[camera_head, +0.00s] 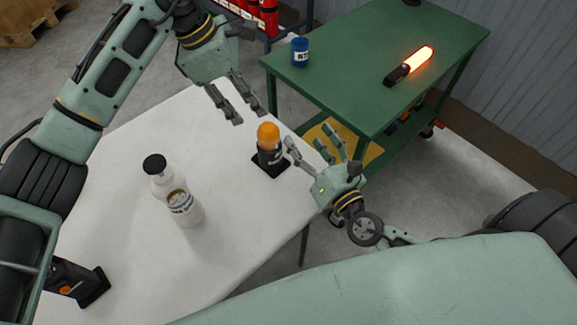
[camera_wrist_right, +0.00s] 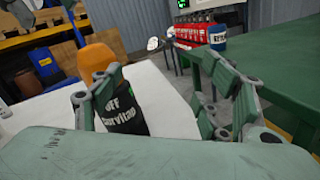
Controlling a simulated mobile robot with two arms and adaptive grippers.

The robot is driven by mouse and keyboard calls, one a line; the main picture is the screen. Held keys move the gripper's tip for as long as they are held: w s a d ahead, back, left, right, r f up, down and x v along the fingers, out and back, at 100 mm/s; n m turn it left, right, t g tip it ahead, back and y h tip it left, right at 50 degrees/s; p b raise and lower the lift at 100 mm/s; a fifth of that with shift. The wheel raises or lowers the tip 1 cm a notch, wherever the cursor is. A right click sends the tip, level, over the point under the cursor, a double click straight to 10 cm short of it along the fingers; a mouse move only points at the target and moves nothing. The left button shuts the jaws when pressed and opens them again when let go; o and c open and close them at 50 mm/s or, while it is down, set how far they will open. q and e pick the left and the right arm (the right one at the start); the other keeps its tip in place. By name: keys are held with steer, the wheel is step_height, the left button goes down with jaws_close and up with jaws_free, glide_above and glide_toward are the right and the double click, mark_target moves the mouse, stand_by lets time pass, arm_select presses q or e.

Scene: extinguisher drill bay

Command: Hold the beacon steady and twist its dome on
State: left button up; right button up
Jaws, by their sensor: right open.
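The beacon has a black body (camera_head: 271,157) with white lettering and stands upright on a dark square base at the white table's right edge. An orange dome (camera_head: 268,133) sits on top; whether it is seated fully I cannot tell. In the right wrist view, the body (camera_wrist_right: 124,112) and dome (camera_wrist_right: 97,57) show beyond the left finger. My left gripper (camera_head: 251,117) is open and empty, above and left of the dome. My right gripper (camera_head: 307,141) is open just right of the beacon, one fingertip close to the body; contact is unclear.
On the white table (camera_head: 225,250) stand a black-capped bottle (camera_head: 161,184) and a white jar (camera_head: 186,212). A black device (camera_head: 78,284) is at lower left. A green bench (camera_head: 370,50) holds a blue can (camera_head: 300,52) and a glowing baton (camera_head: 410,66). Red extinguishers (camera_head: 269,17) stand behind.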

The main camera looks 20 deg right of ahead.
mark_target(269, 147)
steer(key=s+a+n, duration=0.1)
steer(key=a, duration=0.1)
steer(key=s+a+f+n+y, duration=0.1)
steer(key=n, duration=0.1)
steer(key=a+f+n+y, duration=0.1)
steer(key=a+n, duration=0.1)
steer(key=shift+s+a+g, duration=0.35)
steer(key=shift+s+g, duration=0.05)
steer(key=shift+s+a+f+n+y, duration=0.15)
steer(key=shift+a+n+y, duration=0.15)
steer(key=shift+y, duration=0.1)
steer(key=shift+a, duration=0.15)
steer(key=x, duration=0.7)
steer(key=shift+w+f, duration=0.2)
steer(key=shift+w, duration=0.05)
